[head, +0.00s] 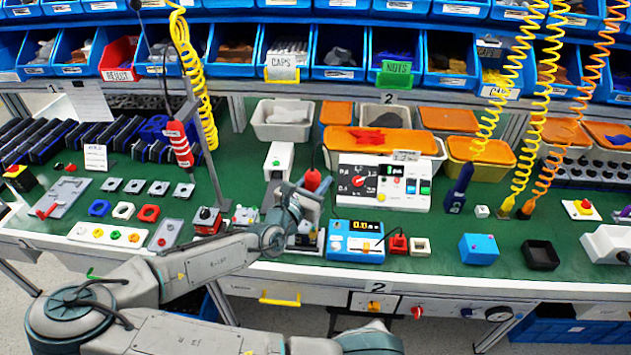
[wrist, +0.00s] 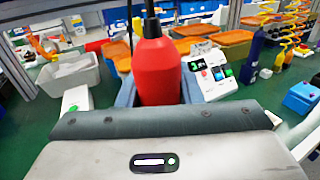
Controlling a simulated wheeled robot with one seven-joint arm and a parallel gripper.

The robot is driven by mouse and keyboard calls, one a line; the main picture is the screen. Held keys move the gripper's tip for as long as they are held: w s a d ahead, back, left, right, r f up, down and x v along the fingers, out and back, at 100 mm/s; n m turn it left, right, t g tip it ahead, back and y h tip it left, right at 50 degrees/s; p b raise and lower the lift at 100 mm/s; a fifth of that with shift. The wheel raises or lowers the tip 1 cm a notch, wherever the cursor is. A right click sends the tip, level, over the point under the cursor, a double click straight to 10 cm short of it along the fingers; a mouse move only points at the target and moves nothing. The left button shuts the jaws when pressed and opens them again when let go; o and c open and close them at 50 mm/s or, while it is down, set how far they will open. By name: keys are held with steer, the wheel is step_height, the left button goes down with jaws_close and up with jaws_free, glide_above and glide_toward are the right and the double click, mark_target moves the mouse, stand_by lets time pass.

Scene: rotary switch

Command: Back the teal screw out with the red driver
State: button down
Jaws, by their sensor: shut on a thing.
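The red driver (wrist: 158,72) stands in my gripper (wrist: 158,92), with one grey finger on each side of its thick red handle. The handle's black top points up, and a thin dark line rises from it. In the head view the red driver's handle (head: 313,180) shows just above my gripper (head: 309,196), over the front middle of the green bench. The driver's lower end is hidden behind my gripper in both views. I cannot make out the teal screw; my gripper and wrist cover the spot below the driver.
A white panel with dial and buttons (head: 384,183) stands right of my gripper. A blue device with a display (head: 355,242) sits in front. Another red tool (head: 179,146) hangs at left near a grey post. Blue (head: 479,249) and black (head: 540,255) boxes sit at right.

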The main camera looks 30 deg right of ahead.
mark_target(316, 170)
steer(key=shift+f+b, duration=0.35)
steer(key=shift+f, duration=0.35)
stand_by(1.0)
steer(key=shift+r+p, duration=0.3)
steer(key=shift+p, duration=0.2)
stand_by(1.6)
steer(key=shift+r+p, duration=2)
steer(key=shift+r, duration=0.25)
